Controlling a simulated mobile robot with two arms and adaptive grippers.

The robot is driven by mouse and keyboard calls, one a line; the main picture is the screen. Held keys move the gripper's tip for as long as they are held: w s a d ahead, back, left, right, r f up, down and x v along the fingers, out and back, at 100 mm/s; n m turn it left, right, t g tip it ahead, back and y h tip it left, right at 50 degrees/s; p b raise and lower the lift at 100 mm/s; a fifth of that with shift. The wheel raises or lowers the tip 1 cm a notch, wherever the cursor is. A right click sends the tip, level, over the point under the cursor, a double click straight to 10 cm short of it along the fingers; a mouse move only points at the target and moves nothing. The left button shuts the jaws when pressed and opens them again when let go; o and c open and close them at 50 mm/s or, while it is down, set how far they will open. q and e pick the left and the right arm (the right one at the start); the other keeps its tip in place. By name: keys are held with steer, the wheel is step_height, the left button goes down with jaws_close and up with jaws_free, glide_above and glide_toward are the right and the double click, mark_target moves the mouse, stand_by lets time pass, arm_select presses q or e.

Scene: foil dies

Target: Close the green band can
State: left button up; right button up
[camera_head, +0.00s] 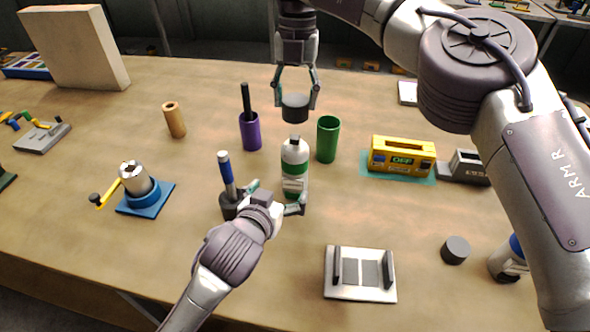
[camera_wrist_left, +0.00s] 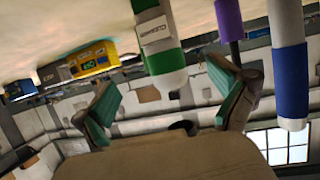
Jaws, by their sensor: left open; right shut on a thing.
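The green band can (camera_head: 295,160) is a white can with a green band and a label, standing upright on the table; its top shows in the left wrist view (camera_wrist_left: 152,22). My left gripper (camera_head: 275,198) is open at the can's lower part, with one finger on either side in the head view. In the left wrist view the can appears between and ahead of its teal-padded fingers (camera_wrist_left: 170,97); I cannot tell whether they touch it. My right gripper (camera_head: 295,95) is shut on a dark grey cap (camera_head: 295,109), held above the can with a gap between them.
A yellow device (camera_head: 402,156), another dark cap (camera_head: 456,249) and a metal fixture (camera_head: 360,290) lie to the right.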

steer(key=shift+s, duration=0.15)
steer(key=shift+a, duration=0.1)
arm_select(q)
steer(key=x, duration=1.1)
steer(key=shift+w+a+f, duration=0.1)
steer(key=shift+f, duration=0.05)
arm_select(e)
steer(key=shift+w+f, duration=0.2)
steer(key=shift+w, duration=0.25)
arm_select(q)
steer(key=shift+w+f, duration=0.25)
steer(key=shift+w, duration=0.3)
steer(key=c, duration=1.8)
arm_select(e)
glide_above(295, 137)
steer(key=shift+w+f, duration=0.15)
steer(key=shift+f, duration=2.25)
steer(key=shift+f, duration=0.9)
